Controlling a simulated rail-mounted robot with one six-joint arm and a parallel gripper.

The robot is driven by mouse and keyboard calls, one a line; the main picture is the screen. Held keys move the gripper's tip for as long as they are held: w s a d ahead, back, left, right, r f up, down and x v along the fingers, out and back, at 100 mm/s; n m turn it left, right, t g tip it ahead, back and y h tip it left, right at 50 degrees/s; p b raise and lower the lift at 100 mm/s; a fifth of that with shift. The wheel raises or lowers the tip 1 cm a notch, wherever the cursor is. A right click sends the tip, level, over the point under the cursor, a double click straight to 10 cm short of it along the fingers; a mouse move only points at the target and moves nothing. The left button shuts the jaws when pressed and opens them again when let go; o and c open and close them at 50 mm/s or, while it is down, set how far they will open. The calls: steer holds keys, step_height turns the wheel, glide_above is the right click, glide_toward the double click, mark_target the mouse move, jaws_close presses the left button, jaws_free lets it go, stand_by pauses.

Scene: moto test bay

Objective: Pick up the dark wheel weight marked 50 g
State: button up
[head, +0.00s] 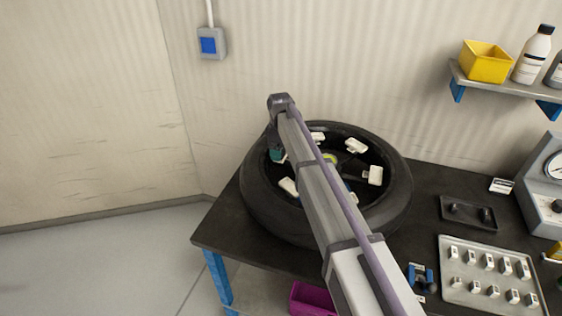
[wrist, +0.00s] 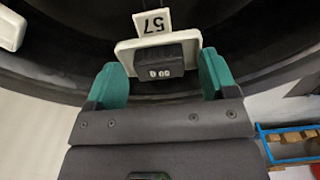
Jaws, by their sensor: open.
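In the wrist view a dark block-shaped wheel weight (wrist: 166,60) sits on a white plate (wrist: 126,48) with a tag (wrist: 152,22) that seems to read 57. The light marking on the weight is too small to read surely, so I cannot confirm 50 g. My gripper (wrist: 162,76) is open, its two teal fingers on either side of the weight; I cannot tell whether they touch it. In the head view my gripper (head: 277,155) is over the left side of the tire (head: 395,207), and the weight is hidden there.
Several other white plates (head: 375,175) stand around inside the tire. A metal tray (head: 451,287) of light weights and a dark tray (head: 468,213) lie to the right on the dark bench (head: 425,184). A shelf (head: 500,92) holds a yellow bin (head: 485,63) and bottles.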

steer(key=shift+r, duration=0.15)
steer(key=c, duration=1)
